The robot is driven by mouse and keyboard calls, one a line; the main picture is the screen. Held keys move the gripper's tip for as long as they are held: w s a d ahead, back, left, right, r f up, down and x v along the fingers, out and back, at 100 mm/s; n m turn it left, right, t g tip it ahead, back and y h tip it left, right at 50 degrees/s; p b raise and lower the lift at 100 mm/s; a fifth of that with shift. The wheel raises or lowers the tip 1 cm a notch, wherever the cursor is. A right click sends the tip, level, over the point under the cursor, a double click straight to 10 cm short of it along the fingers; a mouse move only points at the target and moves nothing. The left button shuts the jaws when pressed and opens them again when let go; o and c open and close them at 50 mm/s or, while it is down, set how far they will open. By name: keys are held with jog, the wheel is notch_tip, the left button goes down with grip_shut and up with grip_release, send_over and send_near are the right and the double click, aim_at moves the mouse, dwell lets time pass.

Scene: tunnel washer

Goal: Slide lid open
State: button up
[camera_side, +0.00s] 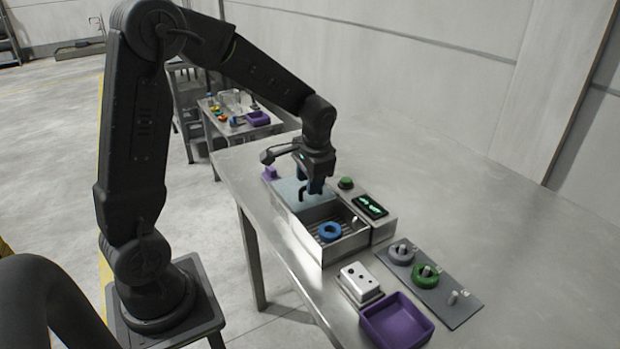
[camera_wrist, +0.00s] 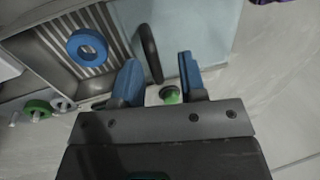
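The washer (camera_side: 346,246) is a metal box on the table. Its pale blue lid (camera_side: 283,192) covers the back part, and the front part is uncovered, showing a blue ring (camera_side: 330,232) on a slatted floor. In the wrist view the lid (camera_wrist: 207,30) bears a dark upright handle (camera_wrist: 150,52), and the blue ring (camera_wrist: 87,46) lies to its left. My gripper (camera_side: 312,190) is over the lid, pointing down. In the wrist view its blue fingers (camera_wrist: 160,78) are apart, with the handle showing between them. I cannot tell whether they touch it.
A green button (camera_side: 346,183) and a dark display (camera_side: 370,205) are on a panel right of the box. In front are a peg plate (camera_side: 458,312) with grey and green rings, a white block (camera_side: 360,279) and a purple tray (camera_side: 397,322). The table's right side is clear.

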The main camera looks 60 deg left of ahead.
jog(key=shift+r, duration=0.1)
notch_tip(320, 180, up, 13)
jog(key=d, duration=0.2)
jog(key=shift+d+r, duration=0.15)
jog(key=shift+d, duration=0.2)
jog(key=s+d+t+h, duration=0.1)
jog(key=s+d+t, duration=0.1)
jog(key=s+d, duration=0.3)
jog(key=s+d+f+t+h, duration=0.1)
jog(key=s+d+t, duration=0.2)
jog(key=s, duration=0.8)
jog(key=d, duration=0.2)
jog(key=shift+s+d+f+t, duration=0.25)
jog(key=shift+s+d+t, duration=0.05)
jog(key=shift+d, duration=0.1)
